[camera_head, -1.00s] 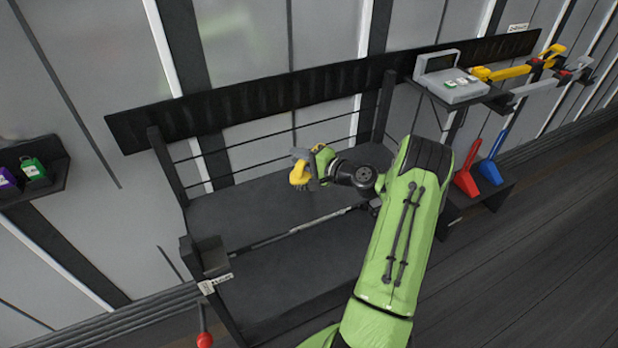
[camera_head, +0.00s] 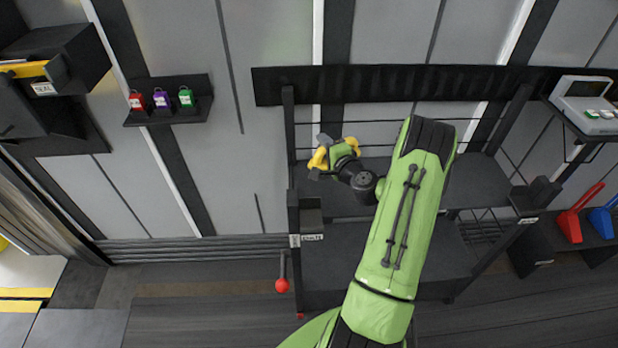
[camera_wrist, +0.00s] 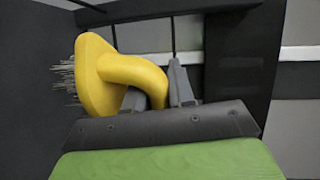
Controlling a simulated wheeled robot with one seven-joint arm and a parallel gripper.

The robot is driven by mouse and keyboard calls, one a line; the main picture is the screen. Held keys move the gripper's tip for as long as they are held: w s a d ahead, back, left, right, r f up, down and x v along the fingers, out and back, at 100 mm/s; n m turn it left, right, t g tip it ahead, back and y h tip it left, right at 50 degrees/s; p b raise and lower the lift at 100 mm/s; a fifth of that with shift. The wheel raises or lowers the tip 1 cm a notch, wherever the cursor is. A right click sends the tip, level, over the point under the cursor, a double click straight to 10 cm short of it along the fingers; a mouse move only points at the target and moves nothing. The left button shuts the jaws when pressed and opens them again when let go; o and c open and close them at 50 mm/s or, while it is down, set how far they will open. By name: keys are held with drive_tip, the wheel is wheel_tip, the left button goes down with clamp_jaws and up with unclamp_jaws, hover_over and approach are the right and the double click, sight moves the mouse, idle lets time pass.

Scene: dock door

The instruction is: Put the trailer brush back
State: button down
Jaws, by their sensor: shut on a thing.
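My gripper (camera_head: 324,152) is shut on the yellow brush (camera_head: 317,161), above the left part of the dark rack. The brush also shows in the wrist view (camera_wrist: 95,72), with its curved yellow handle between my gripper's grey fingers (camera_wrist: 160,88). Its thin pale bristles point left in that view. Part of the handle is hidden behind the fingers. The brush is small in the head view, and its bristles cannot be made out there.
A small wall shelf (camera_head: 168,115) holds red, purple and green padlocks. A dark box (camera_head: 60,55) hangs at upper left. Red (camera_head: 569,226) and blue (camera_head: 601,220) tools and a grey device (camera_head: 583,105) are at right.

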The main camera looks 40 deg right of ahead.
wheel_tip(320, 180, down, 8)
drive_tip(key=shift+d+b, duration=0.1)
drive_tip(key=shift+b, duration=0.9)
drive_tip(key=shift+f, duration=0.15)
drive_tip(key=c, duration=1)
unclamp_jaws()
drive_tip(key=shift+o, duration=0.2)
drive_tip(key=v, duration=1.2)
drive_tip(key=shift+r, duration=0.2)
drive_tip(key=shift+f, duration=0.1)
